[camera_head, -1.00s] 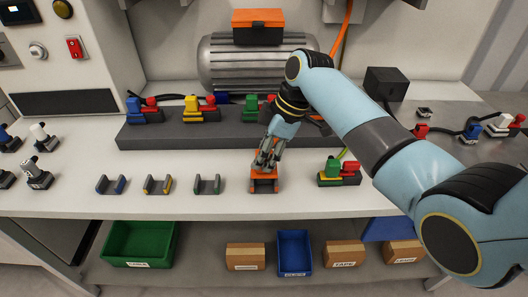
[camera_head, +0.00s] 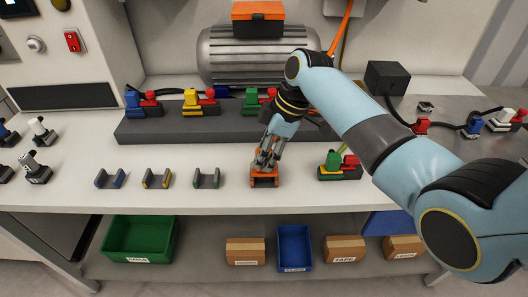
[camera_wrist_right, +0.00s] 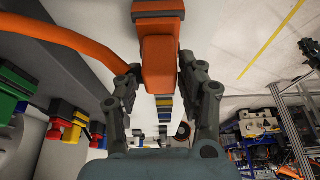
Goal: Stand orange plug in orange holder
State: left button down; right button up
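The orange holder (camera_head: 264,183) is at the front of the white bench, right of three other holders. My right gripper (camera_head: 265,160) points down just above it. In the right wrist view, the orange plug (camera_wrist_right: 160,65) lies between the two fingers, which appear closed on its sides. Beyond it, a wider orange part, seemingly the holder (camera_wrist_right: 158,10), lines up with the plug. The plug looks upright at the holder, but the fingers hide how deep it sits. My left gripper is in no view.
Holders with blue (camera_head: 109,179), yellow (camera_head: 157,179) and green (camera_head: 206,179) marks stand to the left. A green-and-red connector (camera_head: 340,166) stands close on the right. A dark grey ledge (camera_head: 180,130) with coloured plugs runs behind. An orange cable (camera_wrist_right: 50,35) passes left of the gripper.

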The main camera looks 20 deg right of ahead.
jog(key=shift+o, duration=1.4)
jog(key=a+p+v, duration=0.1)
jog(key=p+v, duration=0.4)
jog(key=v, duration=1.1)
jog(key=shift+w+r+p, duration=0.25)
jog(key=shift+r+p, duration=0.05)
jog(key=shift+r, duration=0.25)
